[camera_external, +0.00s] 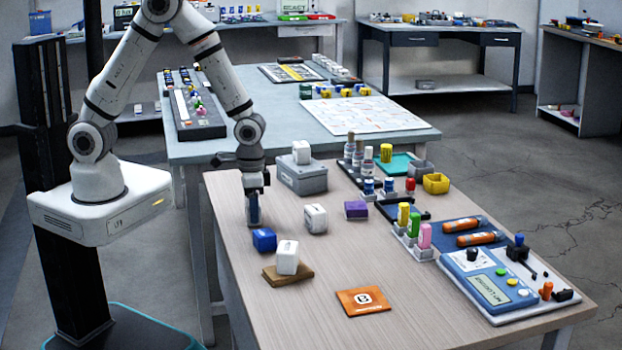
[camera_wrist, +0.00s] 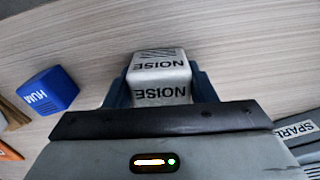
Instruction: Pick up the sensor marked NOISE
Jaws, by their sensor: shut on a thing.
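The sensor marked NOISE (camera_wrist: 160,75) is a pale grey-white block with black lettering on two faces, in the wrist view. My gripper (camera_wrist: 160,88) has its blue fingers on both sides of it, shut on it. In the external view my gripper (camera_external: 253,212) points straight down close to the wooden tabletop (camera_external: 350,265), near its left edge. There the fingers hide the sensor, and I cannot tell whether it touches the table.
A white block (camera_external: 315,218) stands to the right. Another white block (camera_external: 287,257) sits on a brown slab (camera_external: 272,277). A grey box (camera_external: 302,182) stands behind. The front middle is mostly clear.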

